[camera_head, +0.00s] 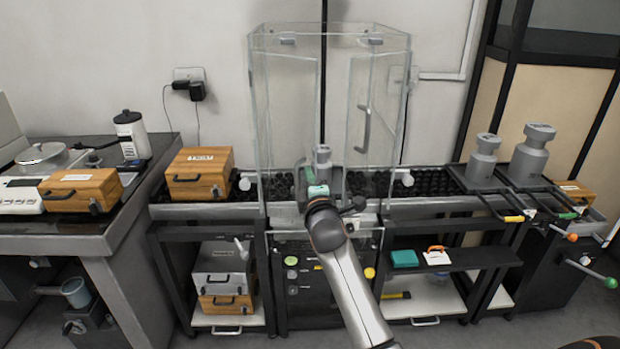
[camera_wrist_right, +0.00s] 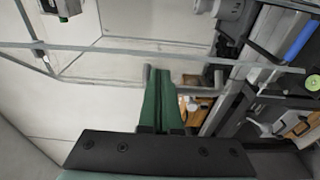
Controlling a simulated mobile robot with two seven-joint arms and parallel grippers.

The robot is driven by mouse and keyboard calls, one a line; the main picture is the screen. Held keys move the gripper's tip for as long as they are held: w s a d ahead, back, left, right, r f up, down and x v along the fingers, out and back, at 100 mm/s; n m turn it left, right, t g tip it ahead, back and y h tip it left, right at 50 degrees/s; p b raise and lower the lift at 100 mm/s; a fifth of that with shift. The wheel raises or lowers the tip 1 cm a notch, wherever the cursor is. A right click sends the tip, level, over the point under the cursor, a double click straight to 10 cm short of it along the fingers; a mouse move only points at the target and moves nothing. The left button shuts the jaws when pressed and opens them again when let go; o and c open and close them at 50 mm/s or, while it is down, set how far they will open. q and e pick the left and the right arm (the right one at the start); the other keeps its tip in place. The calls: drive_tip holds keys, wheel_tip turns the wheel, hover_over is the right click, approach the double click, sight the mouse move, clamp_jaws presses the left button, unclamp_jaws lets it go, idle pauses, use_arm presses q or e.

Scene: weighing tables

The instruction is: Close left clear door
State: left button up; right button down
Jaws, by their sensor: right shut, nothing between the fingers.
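The clear glass enclosure (camera_head: 282,125) stands on the middle table. Its clear panels overlap, so I cannot tell surely which one is the left clear door or how far open it is. A clear panel with an upright grey handle (camera_head: 364,128) shows on its right side. My right gripper (camera_head: 311,178) is at the low front of the enclosure, seemingly by its lower edge; its depth relative to the glass is unclear. In the right wrist view its green fingers (camera_wrist_right: 161,103) are together and empty, with glass edges beyond them. My left gripper is not in view.
A grey weight (camera_head: 322,160) stands inside the enclosure. A wooden case (camera_head: 199,174) sits to its left. Two grey weights (camera_head: 484,160) (camera_head: 533,152) stand on the right. Black rollers (camera_head: 434,184) run along the tabletop. Shelves with cases and tools lie below.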

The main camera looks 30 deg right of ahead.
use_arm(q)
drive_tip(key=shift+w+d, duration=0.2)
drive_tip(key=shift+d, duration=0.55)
use_arm(e)
drive_tip(key=shift+w+d, duration=0.2)
drive_tip(key=shift+d, duration=0.25)
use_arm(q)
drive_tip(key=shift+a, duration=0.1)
